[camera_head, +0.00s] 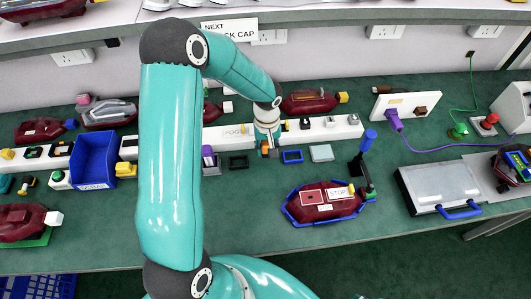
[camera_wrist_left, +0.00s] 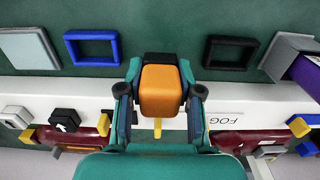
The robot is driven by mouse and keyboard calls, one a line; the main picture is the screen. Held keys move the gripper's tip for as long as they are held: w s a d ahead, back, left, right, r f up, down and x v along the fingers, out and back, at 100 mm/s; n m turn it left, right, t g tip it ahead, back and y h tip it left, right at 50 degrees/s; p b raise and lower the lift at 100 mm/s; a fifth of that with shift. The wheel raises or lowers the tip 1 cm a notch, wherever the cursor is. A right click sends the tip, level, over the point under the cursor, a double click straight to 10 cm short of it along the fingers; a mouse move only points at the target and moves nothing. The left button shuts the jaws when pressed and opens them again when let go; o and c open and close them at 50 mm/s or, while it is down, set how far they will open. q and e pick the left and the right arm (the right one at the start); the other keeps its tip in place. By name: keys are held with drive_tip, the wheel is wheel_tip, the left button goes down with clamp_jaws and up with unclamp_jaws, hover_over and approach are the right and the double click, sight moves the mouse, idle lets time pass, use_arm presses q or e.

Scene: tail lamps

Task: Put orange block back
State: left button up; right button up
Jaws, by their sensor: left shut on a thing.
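My left gripper (camera_head: 267,150) is over the white strip with the FOG label (camera_head: 232,131), near its front edge. In the left wrist view my left gripper (camera_wrist_left: 160,95) has its fingers on both sides of the orange block (camera_wrist_left: 161,90) and is shut on it. The orange block (camera_head: 265,147) is small and partly hidden by the gripper in the head view. A black part shows at one end of the block and a thin yellow piece at the other. Whether the block touches the strip or table is unclear. My right gripper is not in view.
A blue frame (camera_head: 292,156) and a black frame (camera_head: 238,162) lie on the table either side of the gripper. A dark red lamp (camera_head: 325,202) sits in a blue-edged tray in front. A blue bin (camera_head: 93,158) stands left, a grey case (camera_head: 437,186) right.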

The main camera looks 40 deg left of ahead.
sight(267, 155)
use_arm(q)
drive_tip(key=shift+f, duration=1.9)
drive_tip(key=shift+f, duration=0.2)
drive_tip(key=o, duration=1.1)
drive_tip(key=shift+r, duration=0.1)
drive_tip(key=shift+o, duration=0.2)
wheel_tip(267, 155, up, 11)
drive_tip(key=shift+r+b, duration=0.15)
drive_tip(key=shift+b, duration=0.15)
drive_tip(key=shift+r, duration=0.45)
